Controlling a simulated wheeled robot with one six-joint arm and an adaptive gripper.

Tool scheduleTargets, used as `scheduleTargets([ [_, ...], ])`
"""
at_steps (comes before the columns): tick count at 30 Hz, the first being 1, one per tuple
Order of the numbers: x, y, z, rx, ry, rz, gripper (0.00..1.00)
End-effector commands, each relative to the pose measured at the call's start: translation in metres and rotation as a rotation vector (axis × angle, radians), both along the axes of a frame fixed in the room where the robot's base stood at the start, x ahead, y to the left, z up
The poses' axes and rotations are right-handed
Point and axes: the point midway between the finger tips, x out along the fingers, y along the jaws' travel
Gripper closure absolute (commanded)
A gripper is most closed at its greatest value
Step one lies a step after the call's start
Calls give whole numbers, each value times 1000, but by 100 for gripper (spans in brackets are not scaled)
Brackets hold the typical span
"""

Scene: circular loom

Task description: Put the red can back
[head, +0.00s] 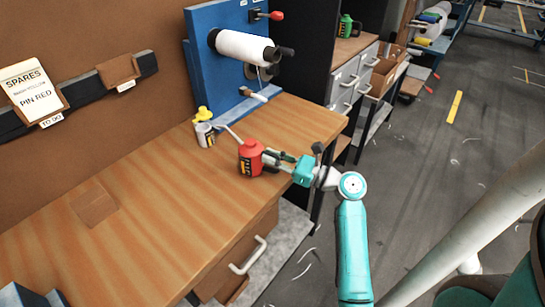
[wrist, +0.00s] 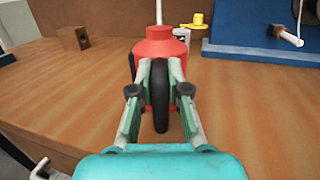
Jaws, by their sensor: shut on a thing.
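The red can (head: 250,157) is an oil can with a long pale spout and a dark handle. It is upright at the bench's right front; I cannot tell whether its base touches the wood. My gripper (head: 276,160) reaches in from the right and is shut on the can's handle. In the wrist view the red can (wrist: 160,42) is straight ahead, and the fingers of my gripper (wrist: 160,68) close on either side of the black handle (wrist: 160,105). The can's lower part is partly hidden behind the fingers.
A white can with a yellow top (head: 205,132) stands just behind the red can. A blue machine panel (head: 225,85) with a white roll (head: 247,47) is at the bench's back. A green can (head: 346,26) stands on another bench. The wooden bench (head: 150,240) is mostly clear.

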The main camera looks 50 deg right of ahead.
Motion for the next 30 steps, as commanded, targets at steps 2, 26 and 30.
scheduleTargets([
  [2, 0, 0, 0, -1, -1, 0, 100],
  [26, 0, 0, -9, 0, 0, 0, 55],
  [30, -3, -1, -10, 0, 1, -1, 55],
])
